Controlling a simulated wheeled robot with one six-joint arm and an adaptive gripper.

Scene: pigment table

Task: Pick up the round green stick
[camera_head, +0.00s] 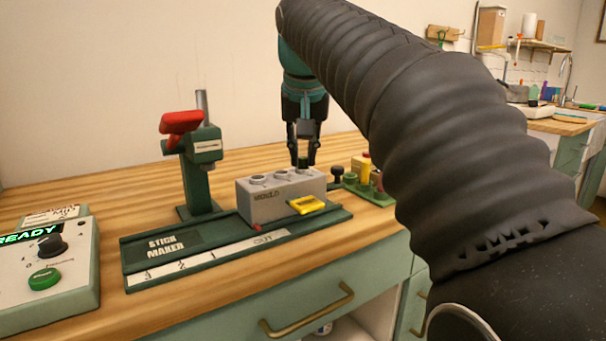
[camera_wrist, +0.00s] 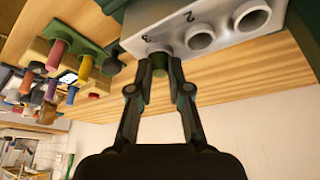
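The round green stick (camera_wrist: 160,63) stands upright at hole 3 of the grey mold block (camera_wrist: 220,26); only its upper end shows. In the head view, the stick's dark top (camera_head: 303,162) sits at the right end of the mold block (camera_head: 275,203). My gripper (camera_head: 303,160) points down over that end, its fingertips on either side of the stick. In the wrist view, my gripper (camera_wrist: 160,75) has its two fingers against the stick's sides, with no clear gap. The stick's lower part is hidden.
The green stick maker press (camera_head: 202,160) with a red handle stands left of the mold. A yellow latch (camera_head: 307,205) is on the mold's front. A green rack (camera_head: 368,192) with coloured sticks stands close on the right. A control box (camera_head: 50,280) reads READY.

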